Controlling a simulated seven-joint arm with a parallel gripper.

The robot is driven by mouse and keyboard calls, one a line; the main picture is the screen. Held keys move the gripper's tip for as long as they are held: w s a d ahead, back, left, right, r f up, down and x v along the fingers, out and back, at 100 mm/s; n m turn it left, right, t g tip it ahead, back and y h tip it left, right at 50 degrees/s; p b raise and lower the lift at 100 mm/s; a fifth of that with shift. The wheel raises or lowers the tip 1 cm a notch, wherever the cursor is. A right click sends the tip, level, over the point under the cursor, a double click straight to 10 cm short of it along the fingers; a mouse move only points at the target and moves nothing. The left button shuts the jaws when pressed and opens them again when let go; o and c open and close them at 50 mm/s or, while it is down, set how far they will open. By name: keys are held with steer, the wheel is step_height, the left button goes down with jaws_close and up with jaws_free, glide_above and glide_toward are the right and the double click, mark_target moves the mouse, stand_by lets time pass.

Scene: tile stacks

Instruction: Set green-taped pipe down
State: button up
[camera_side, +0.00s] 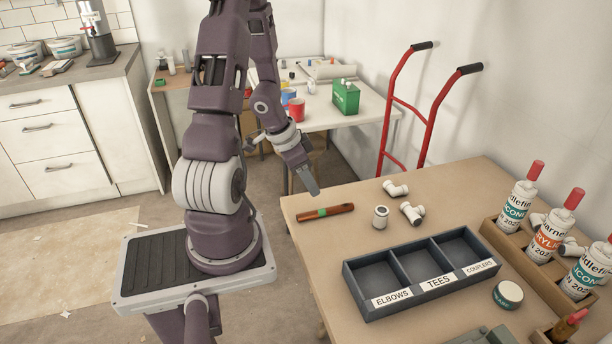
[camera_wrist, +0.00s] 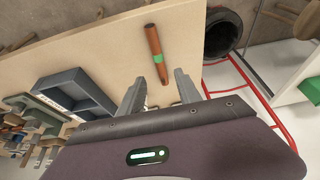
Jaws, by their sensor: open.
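The copper-brown pipe with a green tape band (camera_side: 313,215) lies flat on the tan worktable, near its far left edge. It also shows in the wrist view (camera_wrist: 154,45), with its near end in line with the gap between my fingers. My gripper (camera_side: 314,190) is just above and behind the pipe in the side view, apart from it. In the wrist view my gripper (camera_wrist: 161,80) has its two grey fingers spread with nothing held between them.
A dark three-compartment tray (camera_side: 372,312), labelled elbows, tees and couplers, stands empty in front. White fittings (camera_side: 380,217) lie loose right of the pipe. Sealant bottles (camera_side: 519,200) stand in a wooden rack at right. A red hand truck (camera_side: 388,110) stands behind the table.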

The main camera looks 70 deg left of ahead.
steer(key=w+d+r+n+y, duration=0.1)
steer(key=w+d+r+y, duration=0.15)
steer(key=r, duration=0.65)
steer(key=w+d+r+y, duration=0.1)
steer(key=d+r+y, duration=0.25)
steer(key=r, duration=0.65)
steer(key=s+d+r+h, duration=0.2)
steer(key=s+d, duration=0.3)
steer(key=d, duration=0.4)
steer(key=s+d+r+m+t+h, duration=0.1)
steer(key=s+d+h, duration=0.3)
steer(key=d, duration=0.5)
steer(key=shift+s+r, duration=0.4)
steer(key=shift+s, duration=0.15)
